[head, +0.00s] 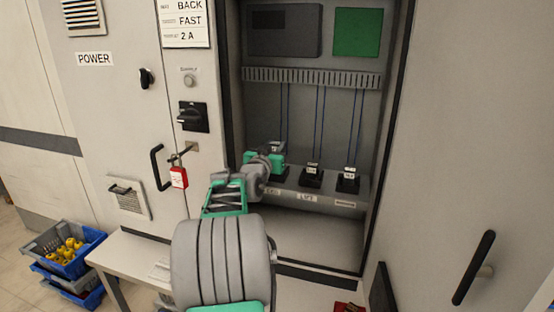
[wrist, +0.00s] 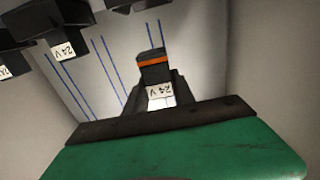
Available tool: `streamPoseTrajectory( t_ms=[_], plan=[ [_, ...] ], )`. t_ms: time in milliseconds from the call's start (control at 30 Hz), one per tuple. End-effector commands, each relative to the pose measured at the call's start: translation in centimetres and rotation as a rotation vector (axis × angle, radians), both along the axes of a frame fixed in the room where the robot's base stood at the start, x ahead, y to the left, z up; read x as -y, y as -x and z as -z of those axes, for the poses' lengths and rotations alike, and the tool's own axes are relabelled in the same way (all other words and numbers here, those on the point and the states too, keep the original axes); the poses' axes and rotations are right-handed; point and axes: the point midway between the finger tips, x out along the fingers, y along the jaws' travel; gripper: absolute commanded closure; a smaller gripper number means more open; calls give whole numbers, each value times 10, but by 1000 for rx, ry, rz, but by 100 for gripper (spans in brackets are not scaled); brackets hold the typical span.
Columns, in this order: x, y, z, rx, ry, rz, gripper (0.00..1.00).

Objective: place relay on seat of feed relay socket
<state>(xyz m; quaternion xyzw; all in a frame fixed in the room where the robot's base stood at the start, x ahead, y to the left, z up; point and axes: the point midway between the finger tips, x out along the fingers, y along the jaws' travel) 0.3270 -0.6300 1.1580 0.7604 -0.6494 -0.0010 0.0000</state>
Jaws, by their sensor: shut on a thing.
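My gripper (head: 268,163) reaches into the open cabinet, at the leftmost of three dark units in a row. In the wrist view its green and dark body fills the bottom, with dark fingers (wrist: 157,98) narrowing away from it. The fingers are shut on the relay (wrist: 152,70), a dark block with an orange band and a white "24 V" label. In the head view only a small dark part with a white label (head: 276,147) shows behind the gripper. The feed relay socket is mostly hidden there; I cannot tell whether the relay touches its seat.
A middle unit (head: 312,175) and a right unit (head: 348,180) stand close by on the sloped panel, with blue wires above. A slotted duct (head: 310,78) crosses the back wall. A red padlock (head: 179,178) hangs left of the opening. Blue crates (head: 82,262) stand on the floor at left.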

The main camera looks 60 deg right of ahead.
Motion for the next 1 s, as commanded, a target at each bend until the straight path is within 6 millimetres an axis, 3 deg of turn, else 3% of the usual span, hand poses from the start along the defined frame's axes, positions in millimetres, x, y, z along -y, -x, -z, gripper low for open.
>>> streamPoseTrajectory(
  t_ms=[200,333,500,867,900,1000],
  plan=[
    [24,-7,29,0,1,1,100],
    [33,-9,40,0,1,1,100],
    [31,-9,67,0,1,0,100],
    [31,-9,73,1,3,0,100],
    [31,-9,72,1,2,0,68],
    [31,-9,71,1,2,0,60]
  ],
)
